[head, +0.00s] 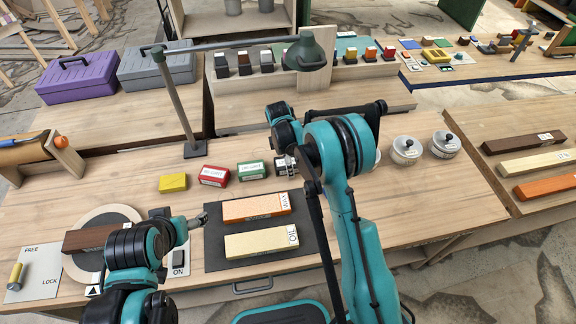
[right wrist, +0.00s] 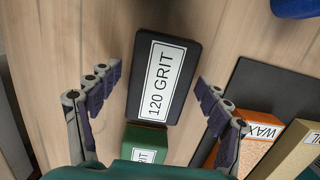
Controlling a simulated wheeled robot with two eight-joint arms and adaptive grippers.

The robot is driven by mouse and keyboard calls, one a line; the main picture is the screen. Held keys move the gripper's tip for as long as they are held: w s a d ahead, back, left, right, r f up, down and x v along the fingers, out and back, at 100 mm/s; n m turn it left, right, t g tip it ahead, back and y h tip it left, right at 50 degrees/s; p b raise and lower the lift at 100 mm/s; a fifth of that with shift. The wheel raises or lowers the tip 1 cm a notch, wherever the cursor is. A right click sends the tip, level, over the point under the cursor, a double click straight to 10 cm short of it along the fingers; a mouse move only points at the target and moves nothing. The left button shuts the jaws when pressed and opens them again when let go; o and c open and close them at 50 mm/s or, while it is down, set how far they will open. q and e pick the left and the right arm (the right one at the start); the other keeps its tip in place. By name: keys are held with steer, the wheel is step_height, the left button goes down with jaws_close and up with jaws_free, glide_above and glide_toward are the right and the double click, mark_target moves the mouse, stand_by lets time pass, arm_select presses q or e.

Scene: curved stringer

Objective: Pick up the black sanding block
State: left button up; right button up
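The black sanding block (right wrist: 185,70), labelled 120 GRIT, lies on the wooden bench in the right wrist view. In the head view the black block (head: 281,169) is mostly hidden behind my right arm. My right gripper (right wrist: 160,82) is open, with one finger on each side of the block and visible gaps between. It is empty. The green block (right wrist: 148,140) lies just below the black one in the wrist view. My left gripper (head: 199,220) is left of the dark mat; its finger opening is too small to tell.
Red block (head: 214,176), yellow block (head: 173,182) and the green one stand in a row to the left. A dark mat (head: 217,262) holds the orange WAX (head: 255,207) and yellow OIL (head: 262,243) blocks. A lamp (head: 305,53) arches above.

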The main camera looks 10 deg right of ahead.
steer(key=c, duration=1.2)
steer(key=shift+o, duration=0.2)
step_height(320, 180, up, 10)
steer(key=p, duration=0.2)
steer(key=shift+p, duration=0.35)
